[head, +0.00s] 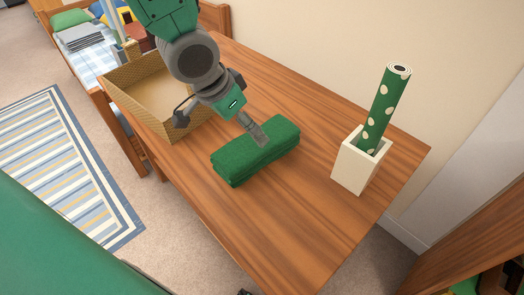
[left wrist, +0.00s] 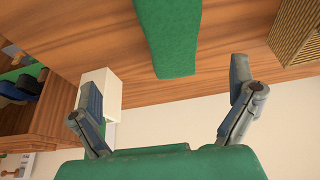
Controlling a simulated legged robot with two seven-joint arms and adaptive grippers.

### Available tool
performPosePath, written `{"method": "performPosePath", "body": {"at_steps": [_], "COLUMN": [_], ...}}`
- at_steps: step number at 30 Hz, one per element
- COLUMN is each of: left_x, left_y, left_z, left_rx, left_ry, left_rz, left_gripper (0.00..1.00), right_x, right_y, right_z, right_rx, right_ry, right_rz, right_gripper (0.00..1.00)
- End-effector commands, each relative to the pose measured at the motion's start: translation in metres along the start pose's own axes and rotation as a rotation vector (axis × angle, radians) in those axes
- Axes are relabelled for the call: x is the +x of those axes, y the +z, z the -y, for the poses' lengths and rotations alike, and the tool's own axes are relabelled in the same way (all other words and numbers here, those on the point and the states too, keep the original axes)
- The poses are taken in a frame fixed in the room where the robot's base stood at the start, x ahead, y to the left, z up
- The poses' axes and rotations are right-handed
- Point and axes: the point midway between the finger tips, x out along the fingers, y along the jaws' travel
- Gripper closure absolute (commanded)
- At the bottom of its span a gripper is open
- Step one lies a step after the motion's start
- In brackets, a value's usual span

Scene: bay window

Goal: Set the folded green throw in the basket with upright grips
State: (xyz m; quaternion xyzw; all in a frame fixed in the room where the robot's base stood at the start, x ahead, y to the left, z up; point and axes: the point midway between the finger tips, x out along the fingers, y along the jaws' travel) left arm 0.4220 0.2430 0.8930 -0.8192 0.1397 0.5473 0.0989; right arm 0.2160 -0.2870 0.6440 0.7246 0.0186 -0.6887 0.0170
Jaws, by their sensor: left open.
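The folded green throw (head: 255,152) lies flat on the wooden table; in the left wrist view it (left wrist: 168,38) extends in from the top edge, between my finger lines. My left gripper (head: 220,128) is open and empty above the table, at the throw's far-left side. One finger overlaps the throw's back edge in the head view; I cannot tell if it touches. The woven tan basket (head: 128,97) stands at the table's far-left end, partly hidden by my left arm; its inside looks empty where visible. Its woven wall also shows in the left wrist view (left wrist: 295,35). Its grips are not clear.
A white square holder (head: 352,170) with a rolled green dotted tube (head: 387,100) stands right of the throw. The wooden table (head: 270,235) is clear in front of the throw. A bed (head: 93,55) and a striped rug (head: 60,150) lie beyond the table's left side.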

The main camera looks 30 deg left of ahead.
Motion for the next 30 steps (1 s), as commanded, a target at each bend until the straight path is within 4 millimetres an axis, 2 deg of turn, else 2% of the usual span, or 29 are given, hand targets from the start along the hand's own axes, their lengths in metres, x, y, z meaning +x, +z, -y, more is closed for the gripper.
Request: {"method": "performPosePath", "body": {"at_steps": [6,14,17,24,30], "left_x": [-0.003,-0.002,0.010,0.059,0.082], "left_y": [-0.011,-0.018,-0.017,-0.015,-0.015], "left_z": [0.011,0.013,0.013,0.015,0.016], "left_rx": [0.012,0.042,0.046,0.044,0.043], "left_ry": [0.007,0.017,0.018,0.021,0.021], "left_rz": [-0.003,0.003,0.006,0.006,0.002], "left_gripper": [0.00,0.00,0.00,0.00,0.00], "right_x": [-0.012,-0.018,-0.015,-0.003,0.001], "right_y": [-0.001,-0.001,-0.001,0.000,0.000], "right_z": [0.000,0.000,0.000,0.000,0.000], "right_rx": [-0.001,-0.001,-0.001,-0.001,-0.001], "right_ry": [-0.001,-0.001,-0.001,0.000,-0.001], "right_rz": [0.000,-0.001,-0.001,0.000,0.000], "right_gripper": [0.60,0.60,0.60,0.60,0.60]}}
